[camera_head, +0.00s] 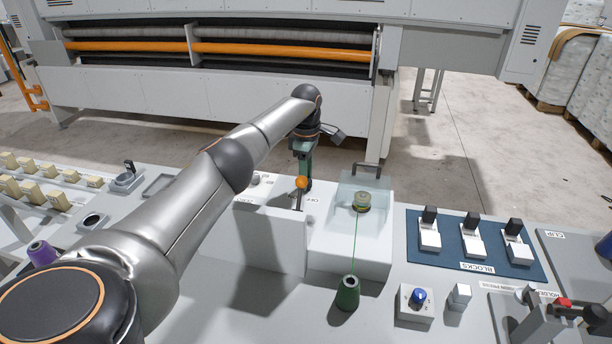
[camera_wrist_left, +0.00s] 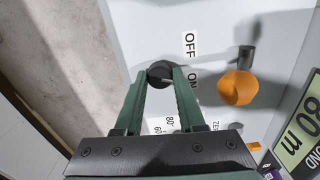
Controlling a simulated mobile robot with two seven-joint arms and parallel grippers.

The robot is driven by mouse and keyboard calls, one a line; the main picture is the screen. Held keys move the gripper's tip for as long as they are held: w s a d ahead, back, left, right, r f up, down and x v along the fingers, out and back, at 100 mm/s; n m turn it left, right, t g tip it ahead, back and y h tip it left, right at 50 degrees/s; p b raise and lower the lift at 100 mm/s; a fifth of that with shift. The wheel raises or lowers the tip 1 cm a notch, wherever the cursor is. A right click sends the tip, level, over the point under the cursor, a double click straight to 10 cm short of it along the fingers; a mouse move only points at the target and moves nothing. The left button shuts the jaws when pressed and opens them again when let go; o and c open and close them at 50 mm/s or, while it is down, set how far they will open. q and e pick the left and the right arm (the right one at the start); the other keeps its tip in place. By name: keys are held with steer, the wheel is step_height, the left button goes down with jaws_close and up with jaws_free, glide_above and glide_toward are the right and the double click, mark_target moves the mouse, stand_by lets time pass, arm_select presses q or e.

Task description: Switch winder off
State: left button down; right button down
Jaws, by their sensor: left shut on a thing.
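The winder is a white box (camera_head: 262,238) with a clear-covered bobbin (camera_head: 362,201) on its right part, and a green thread runs from it to a green spool (camera_head: 347,294). An OFF label (camera_head: 313,200) shows on its top. My left gripper (camera_head: 304,178) reaches down over the box top. In the left wrist view its green fingers (camera_wrist_left: 161,76) are shut on a round black switch knob (camera_wrist_left: 159,69), close to the OFF label (camera_wrist_left: 190,43) and the ON label (camera_wrist_left: 193,82). A lever with an orange ball (camera_wrist_left: 238,88) stands beside them, apart from the fingers. My right gripper is out of view.
A blue mat (camera_head: 450,253) with several black-and-white blocks lies to the right. A blue-button box (camera_head: 417,301) and a clamp (camera_head: 540,322) stand at front right. A small display (camera_wrist_left: 299,128) is near the lever in the wrist view. The gantry (camera_head: 220,80) stands behind.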

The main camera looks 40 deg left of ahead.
arm_select(q)
steer(key=n, duration=0.5)
steer(key=shift+p, duration=0.35)
steer(key=shift+n+p, duration=0.3)
steer(key=shift+n, duration=2.1)
steer(key=c, duration=0.5)
jaws_free()
step_height(320, 180, up, 12)
steer(key=shift+r+b, duration=0.25)
steer(key=shift+b, duration=0.15)
